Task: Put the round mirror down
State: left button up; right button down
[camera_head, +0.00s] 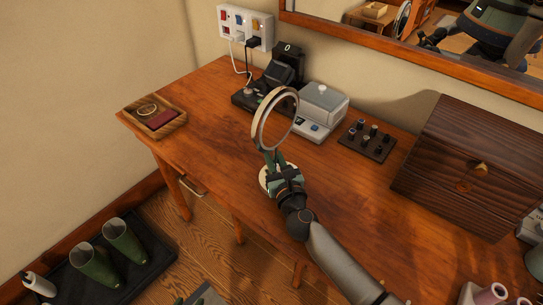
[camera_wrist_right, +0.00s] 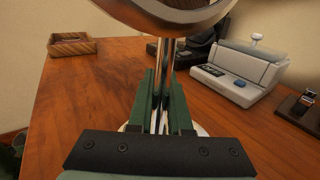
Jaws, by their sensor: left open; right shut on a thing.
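The round mirror (camera_head: 258,122) has a pale ring frame on a thin metal stem with a round white base (camera_head: 265,179). It stands upright over the wooden desk's front middle part. My right gripper (camera_head: 274,162) is shut on its stem, below the ring. In the right wrist view the green fingers (camera_wrist_right: 162,100) close around the stem, and the frame (camera_wrist_right: 180,14) is cut off at the top. The fingers partly hide the base; I cannot tell whether it touches the desktop. My left gripper (camera_head: 196,297) shows only partly at the bottom edge, low beside the desk, open.
The desk (camera_head: 215,125) has free room left of the mirror. A wooden tray (camera_head: 176,127) sits at the left. Behind the mirror are a black device (camera_head: 284,66) and a grey box device (camera_head: 322,100). A small dark rack (camera_head: 367,142) and wooden chest (camera_head: 470,160) stand right.

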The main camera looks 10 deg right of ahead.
jog(key=shift+r, duration=0.15)
jog(key=c, duration=0.8)
grip_release()
jog(key=shift+f, duration=0.2)
jog(key=shift+c, duration=0.2)
jog(key=shift+r, duration=0.15)
jog(key=s, duration=1)
jog(key=shift+s+d, duration=0.3)
jog(key=shift+d, duration=0.1)
jog(key=shift+s, duration=0.75)
